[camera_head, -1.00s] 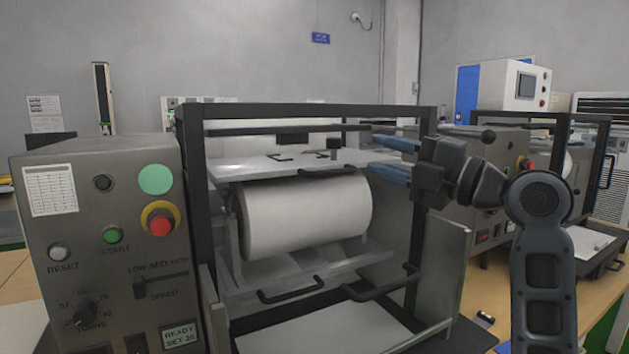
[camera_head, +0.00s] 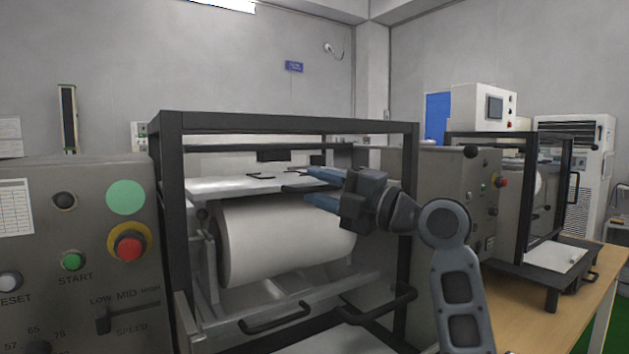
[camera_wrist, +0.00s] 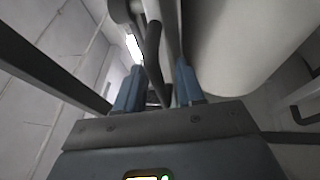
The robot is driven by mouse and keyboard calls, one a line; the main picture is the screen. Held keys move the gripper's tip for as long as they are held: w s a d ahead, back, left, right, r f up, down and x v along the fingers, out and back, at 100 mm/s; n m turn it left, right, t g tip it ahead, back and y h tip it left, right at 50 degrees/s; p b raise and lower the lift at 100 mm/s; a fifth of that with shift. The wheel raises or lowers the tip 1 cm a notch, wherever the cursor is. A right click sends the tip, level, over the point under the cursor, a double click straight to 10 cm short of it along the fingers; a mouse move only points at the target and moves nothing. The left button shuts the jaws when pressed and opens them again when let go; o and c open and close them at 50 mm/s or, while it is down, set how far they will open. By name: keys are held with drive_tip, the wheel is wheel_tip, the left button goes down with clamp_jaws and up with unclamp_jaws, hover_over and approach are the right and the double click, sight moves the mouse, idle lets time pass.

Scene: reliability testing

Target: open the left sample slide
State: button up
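The left machine has a dark open frame (camera_head: 290,122) around a white roller (camera_head: 285,240). A light flat plate (camera_head: 225,186) lies above the roller, with a dark bar handle (camera_head: 300,188) at its front edge. Two lower dark handles, left (camera_head: 275,318) and right (camera_head: 378,308), stick out below the roller. No label shows which part is the left sample slide. My gripper (camera_head: 322,188) points left at the plate's handle, its blue fingers apart. In the wrist view, a dark bar (camera_wrist: 154,60) runs between the fingers (camera_wrist: 158,85); whether they touch it is unclear.
A control panel with a red stop button (camera_head: 130,247) and green start button (camera_head: 73,261) stands left of the frame. A second machine (camera_head: 510,185) stands at the right, its tray with a white sheet (camera_head: 553,257) sticking out. Bare table (camera_head: 525,318) shows at lower right.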

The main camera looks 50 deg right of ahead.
drive_tip(key=shift+w+a+r, duration=0.1)
drive_tip(key=shift+w+r, duration=0.05)
drive_tip(key=shift+w, duration=0.5)
drive_tip(key=c, duration=0.7)
drive_tip(key=shift+r, duration=0.1)
clamp_jaws()
